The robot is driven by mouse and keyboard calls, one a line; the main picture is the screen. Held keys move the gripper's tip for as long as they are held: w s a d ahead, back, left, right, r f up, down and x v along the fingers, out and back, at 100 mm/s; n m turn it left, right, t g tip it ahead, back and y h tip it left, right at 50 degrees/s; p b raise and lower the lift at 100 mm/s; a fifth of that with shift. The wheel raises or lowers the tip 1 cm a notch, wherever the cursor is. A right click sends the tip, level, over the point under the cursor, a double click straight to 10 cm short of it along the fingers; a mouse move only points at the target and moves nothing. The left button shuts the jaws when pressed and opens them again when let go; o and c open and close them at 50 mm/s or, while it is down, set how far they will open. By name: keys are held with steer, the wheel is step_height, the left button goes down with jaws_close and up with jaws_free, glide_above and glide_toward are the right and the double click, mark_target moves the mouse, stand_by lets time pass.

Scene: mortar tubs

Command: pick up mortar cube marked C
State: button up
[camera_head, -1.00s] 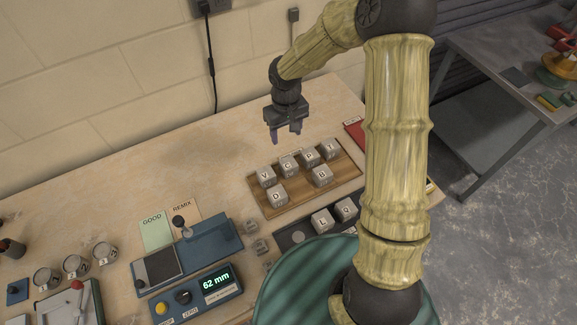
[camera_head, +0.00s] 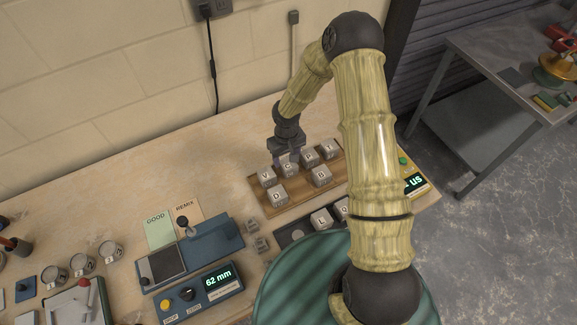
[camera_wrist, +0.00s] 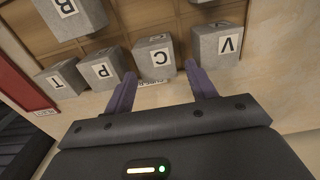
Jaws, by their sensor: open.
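The grey mortar cube marked C (camera_head: 289,168) sits in the back row of a wooden tray (camera_head: 262,206), between cube V (camera_head: 266,177) and cube P (camera_head: 308,158). In the wrist view, cube C (camera_wrist: 155,58) shows its letter upside down and lies just beyond my fingertips. My gripper (camera_head: 288,158) is low over the back edge of the tray at cube C. Its two purple fingers (camera_wrist: 163,76) are apart, one toward each side of cube C, with nothing held. The head view partly hides the fingertips, so I cannot tell whether they touch the cube.
Cubes V (camera_wrist: 218,45), P (camera_wrist: 101,70) and T (camera_wrist: 60,80) stand close beside C. Cubes D (camera_head: 277,195) and B (camera_head: 321,175) are in the front row. The bench behind the tray is clear.

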mark_target(288, 162)
steer(key=f+p, duration=0.1)
steer(key=f, duration=0.1)
steer(key=f+p, duration=0.1)
steer(key=f, duration=0.1)
steer(key=shift+s+d+f+p, duration=0.1)
steer(key=shift+d+p, duration=0.15)
steer(key=shift+p, duration=0.05)
steer(key=shift+f, duration=0.55)
steer(key=c, duration=0.9)
steer(key=shift+r, duration=0.15)
step_height(288, 162, up, 10)
steer(key=b, duration=0.2)
steer(key=shift+b, duration=0.4)
